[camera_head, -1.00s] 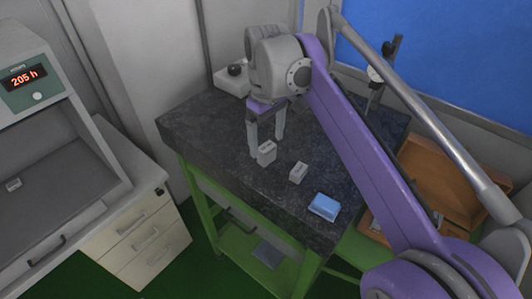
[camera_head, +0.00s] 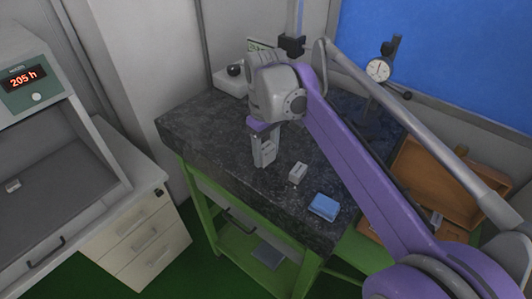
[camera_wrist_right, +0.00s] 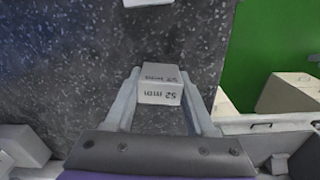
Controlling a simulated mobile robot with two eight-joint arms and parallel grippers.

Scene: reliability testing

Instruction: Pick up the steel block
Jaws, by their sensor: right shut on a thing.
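A small grey steel block (camera_head: 268,151) is between the fingers of my right gripper (camera_head: 263,160), over the left part of the dark granite plate (camera_head: 195,125). A second grey block (camera_head: 298,172) stands apart, to the right of the held one. My left gripper is not in view.
A blue block or cloth (camera_head: 323,206) lies near the plate's front right edge. A dial gauge on a stand (camera_head: 378,70) is at the back. A wooden box (camera_head: 450,180) is on the right. A cabinet with drawers (camera_head: 145,228) stands on the left.

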